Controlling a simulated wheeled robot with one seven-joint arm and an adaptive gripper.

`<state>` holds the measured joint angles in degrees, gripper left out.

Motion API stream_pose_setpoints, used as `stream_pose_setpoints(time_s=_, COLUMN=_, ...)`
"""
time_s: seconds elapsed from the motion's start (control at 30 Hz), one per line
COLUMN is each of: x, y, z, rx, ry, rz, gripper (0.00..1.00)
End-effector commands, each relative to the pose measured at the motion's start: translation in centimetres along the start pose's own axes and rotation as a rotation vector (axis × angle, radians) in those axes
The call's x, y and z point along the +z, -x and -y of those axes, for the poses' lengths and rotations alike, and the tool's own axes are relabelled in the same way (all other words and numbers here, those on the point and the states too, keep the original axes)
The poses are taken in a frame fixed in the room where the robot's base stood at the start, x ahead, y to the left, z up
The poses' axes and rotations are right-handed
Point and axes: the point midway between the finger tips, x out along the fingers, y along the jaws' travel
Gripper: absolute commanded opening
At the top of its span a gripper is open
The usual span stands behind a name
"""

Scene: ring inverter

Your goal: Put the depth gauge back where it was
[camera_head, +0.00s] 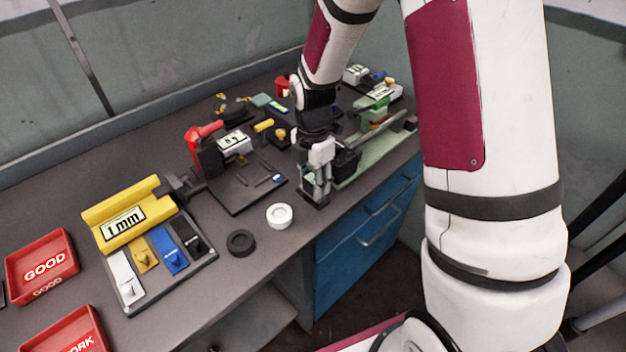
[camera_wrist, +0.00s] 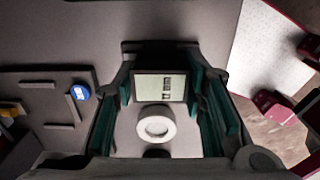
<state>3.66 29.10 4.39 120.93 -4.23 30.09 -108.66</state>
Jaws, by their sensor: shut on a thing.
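My gripper (camera_head: 316,182) points down near the table's front edge, right of the white ring. It is shut on a gauge with a dark frame and a pale display, taken to be the depth gauge. In the wrist view the display (camera_wrist: 160,87) sits between the two green-lined fingers of my gripper (camera_wrist: 165,105). In the head view the fingers cover most of the gauge, and I cannot tell whether its base touches the table. The white ring (camera_head: 279,216) lies on the table, also seen between the fingers in the wrist view (camera_wrist: 155,125).
A black ring (camera_head: 240,243) lies left of the white one. A dark measuring stand (camera_head: 240,190) with a red part is behind them. A yellow "1 mm" fixture (camera_head: 125,218) and red trays (camera_head: 42,266) are at left. A green-based device (camera_head: 378,148) is close at right.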

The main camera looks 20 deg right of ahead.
Motion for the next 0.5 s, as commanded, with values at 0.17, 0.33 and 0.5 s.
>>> stream_pose_setpoints(time_s=0.17, x=0.0, y=0.01, z=-0.02, rx=0.001, ry=0.0, rz=0.0, gripper=0.0)
stream_pose_setpoints(time_s=0.33, x=-0.02, y=-0.17, z=0.01, rx=0.0, ry=0.0, rz=0.0, gripper=0.58)
stream_pose_setpoints(time_s=0.5, x=-0.02, y=-0.16, z=0.02, rx=0.0, ry=0.0, rz=0.0, gripper=0.58)
